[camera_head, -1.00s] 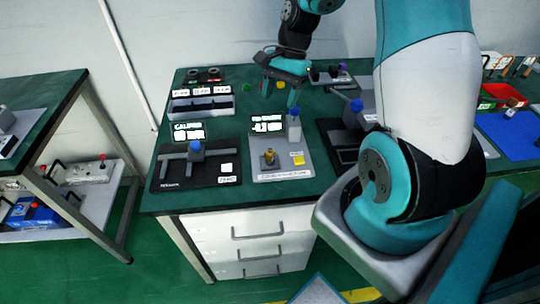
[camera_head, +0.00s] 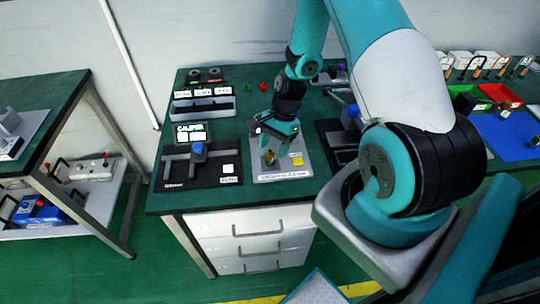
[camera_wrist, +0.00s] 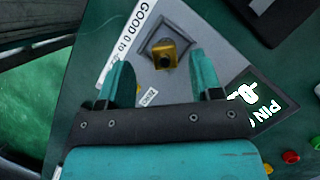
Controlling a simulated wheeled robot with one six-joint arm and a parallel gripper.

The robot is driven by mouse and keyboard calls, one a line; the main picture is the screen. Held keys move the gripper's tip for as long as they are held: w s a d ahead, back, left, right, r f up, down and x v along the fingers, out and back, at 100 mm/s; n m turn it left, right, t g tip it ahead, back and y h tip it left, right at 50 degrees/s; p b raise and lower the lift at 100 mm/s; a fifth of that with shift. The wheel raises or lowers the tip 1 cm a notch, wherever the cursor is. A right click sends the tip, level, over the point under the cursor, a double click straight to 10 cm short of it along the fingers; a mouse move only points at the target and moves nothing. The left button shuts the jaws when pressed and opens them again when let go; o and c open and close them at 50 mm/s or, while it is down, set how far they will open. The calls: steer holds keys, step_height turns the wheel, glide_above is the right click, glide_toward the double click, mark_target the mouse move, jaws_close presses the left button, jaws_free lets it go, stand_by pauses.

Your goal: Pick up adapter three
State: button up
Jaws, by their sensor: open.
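A small brass adapter (camera_head: 268,158) stands on a dark square seat on the pale plate of the gauge station (camera_head: 296,174). I see no number on it. In the wrist view the brass adapter (camera_wrist: 165,54) shows just beyond and between my fingertips. My gripper (camera_head: 275,145) is open and points down above the plate, close to the adapter. In the wrist view my gripper (camera_wrist: 160,65) has one teal finger on each side, with a gap to the adapter. My gripper hides the station's display in the head view.
A caliper station (camera_head: 198,165) with a blue-topped part is to the left. A black device (camera_head: 343,140) with a blue-topped part is to the right. Small red (camera_head: 263,86) and green (camera_head: 247,87) pieces lie behind.

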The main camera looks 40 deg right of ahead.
mark_target(270, 151)
steer(key=shift+p+x, duration=0.65)
steer(key=shift+x, duration=1.4)
steer(key=shift+w+a, duration=0.15)
steer(key=shift+w, duration=0.05)
steer(key=shift+c, duration=0.3)
steer(key=shift+r, duration=0.1)
steer(key=c, duration=1)
jaws_close()
steer(key=shift+r, duration=0.15)
